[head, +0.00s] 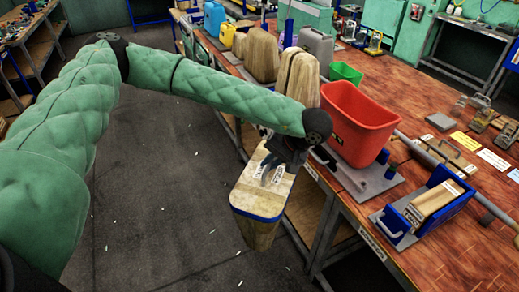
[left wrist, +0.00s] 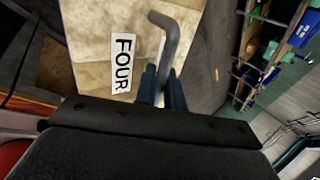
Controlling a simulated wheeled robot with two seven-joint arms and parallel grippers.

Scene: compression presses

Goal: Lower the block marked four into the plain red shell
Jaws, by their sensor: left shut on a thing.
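My left gripper (head: 280,163) is shut on the grey handle on top of a wooden block (head: 262,200) with a blue band. It also shows in the left wrist view (left wrist: 162,88), with its fingers closed on the bent handle (left wrist: 172,35). The block's top carries a label (left wrist: 122,62) reading FOUR. The block hangs in the air beside the front edge of the table, over the floor. My right gripper is not in view.
The wooden table (head: 455,120) fills the right. Tall wooden blocks (head: 297,75) and a green shell (head: 345,73) stand behind the red shell. Open floor (head: 150,190) lies left.

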